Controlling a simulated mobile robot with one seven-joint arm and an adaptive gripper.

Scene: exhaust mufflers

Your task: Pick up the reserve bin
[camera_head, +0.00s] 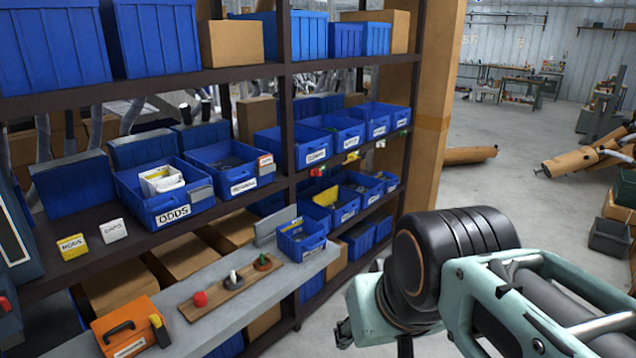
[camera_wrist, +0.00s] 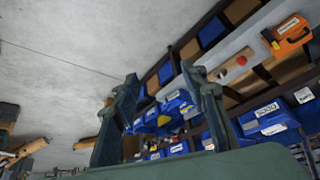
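Several blue bins with white labels stand on the shelves and the counter. Most labels are too small to read, so I cannot tell for sure which is the reserve bin. A small blue bin (camera_head: 302,243) with a white label and something yellow inside stands at the right end of the grey counter (camera_head: 215,325). A larger bin labelled ODDS (camera_head: 165,202) is on the shelf above. My gripper (camera_wrist: 165,95) is open and empty in the wrist view, its two dark fingers spread apart, away from the shelving. In the head view its fingers are mostly hidden.
An orange case (camera_head: 125,330) and a wooden board (camera_head: 230,288) with small knobs lie on the counter. A dark shelf post (camera_head: 284,100) rises behind the counter. Yellow and white cards stand on the middle shelf. The floor (camera_head: 480,190) to the right is largely open.

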